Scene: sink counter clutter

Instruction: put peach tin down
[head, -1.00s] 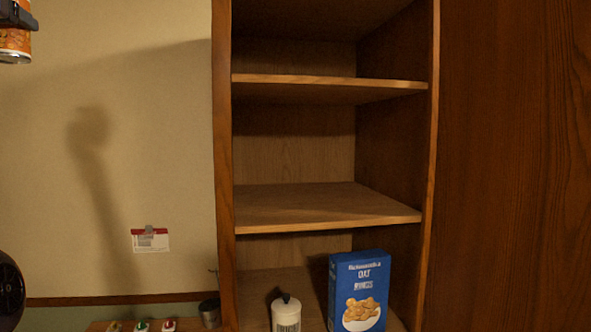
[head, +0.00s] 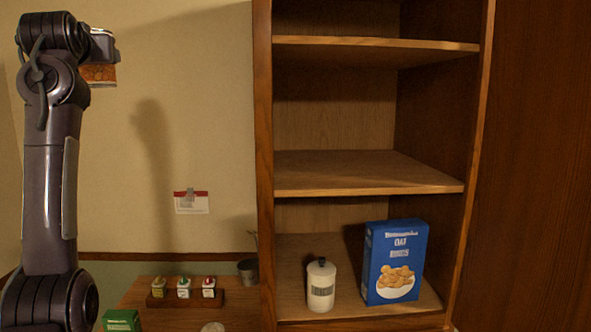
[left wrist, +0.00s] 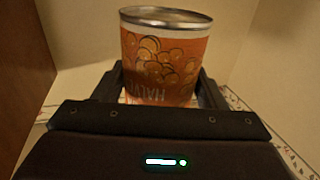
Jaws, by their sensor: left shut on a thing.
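The peach tin (left wrist: 160,60) has an orange label with pictures of fruit halves and a silver rim. In the left wrist view it stands between the two fingers of my left gripper (left wrist: 160,92), which is shut on it. In the head view the tin (head: 100,73) shows at the upper left, held high in front of the wall and partly hidden by my left gripper (head: 104,48). My right gripper is in neither view.
An open wooden cabinet's middle shelf (head: 360,176) is empty. The lower shelf holds a white lidded canister (head: 320,286) and a blue oat box (head: 394,262). Left of the cabinet, a wooden counter (head: 140,296) carries small bottles in a rack (head: 187,297), a metal cup (head: 248,270) and a green box (head: 121,320).

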